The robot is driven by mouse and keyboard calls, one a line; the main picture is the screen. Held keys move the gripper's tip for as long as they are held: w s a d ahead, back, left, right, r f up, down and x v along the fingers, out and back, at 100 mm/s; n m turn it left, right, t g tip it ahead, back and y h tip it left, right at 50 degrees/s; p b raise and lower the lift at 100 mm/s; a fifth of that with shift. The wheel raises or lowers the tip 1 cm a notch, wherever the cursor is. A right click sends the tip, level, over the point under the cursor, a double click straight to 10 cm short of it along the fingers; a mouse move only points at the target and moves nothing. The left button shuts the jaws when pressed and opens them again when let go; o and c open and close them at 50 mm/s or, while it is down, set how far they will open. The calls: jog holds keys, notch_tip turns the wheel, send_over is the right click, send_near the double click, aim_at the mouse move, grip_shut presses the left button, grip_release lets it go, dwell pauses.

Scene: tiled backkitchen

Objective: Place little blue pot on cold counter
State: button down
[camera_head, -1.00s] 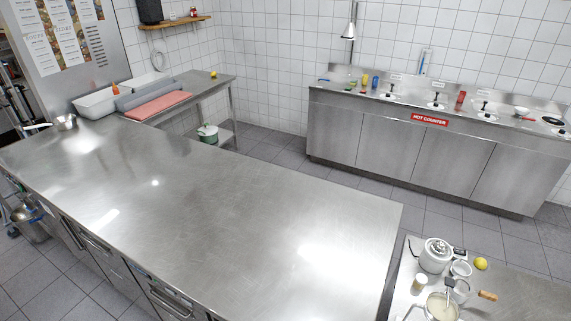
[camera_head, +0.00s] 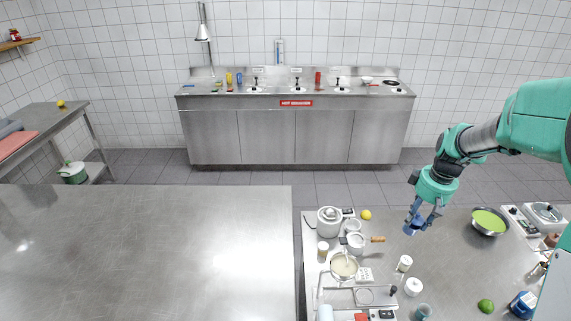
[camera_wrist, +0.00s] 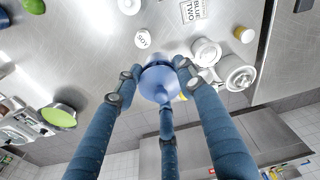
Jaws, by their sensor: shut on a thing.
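My gripper (camera_head: 417,215) is shut on the little blue pot (camera_head: 411,228) and holds it over the far edge of the cluttered worktop at the right. In the wrist view the blue pot (camera_wrist: 158,78) sits between the fingers of my gripper (camera_wrist: 152,88); its far side is hidden. No sign reading cold counter shows. The wide bare steel counter (camera_head: 150,250) lies at the lower left, apart from the pot; whether it is the cold counter I cannot tell from a label.
The cluttered worktop (camera_head: 445,265) bears a white lidded pot (camera_head: 329,220), a lemon (camera_head: 366,215), a bowl with green contents (camera_head: 489,221), a lime (camera_head: 486,306) and several jars. A gap separates it from the bare counter. A counter with a red sign (camera_head: 296,103) stands along the back wall.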

jog(key=s+a+r+n, duration=0.1)
jog(key=s+a+n, duration=0.35)
jog(key=a, duration=0.95)
jog(key=s+a+n, duration=0.2)
jog(key=s+a, duration=0.5)
jog(key=a, duration=0.7)
jog(key=s+a+f+n, duration=0.1)
jog(key=s+a+n, duration=0.1)
jog(key=s+a, duration=0.35)
jog(key=s+a+f+n+g, duration=0.1)
jog(key=s+a+n, duration=0.15)
jog(key=s, duration=0.65)
jog(key=s+a+f+n, duration=0.1)
jog(key=s+a, duration=0.4)
jog(key=s, duration=0.2)
notch_tip(320, 180, down, 15)
jog(key=shift+s+f+y+p, duration=0.15)
jog(key=shift+s+y+p, duration=0.1)
jog(key=shift+y+p, duration=0.1)
jog(key=shift+a+n, duration=0.1)
jog(key=shift+n, duration=0.2)
notch_tip(320, 180, up, 2)
jog(key=h+p, duration=0.1)
jog(key=p, duration=0.3)
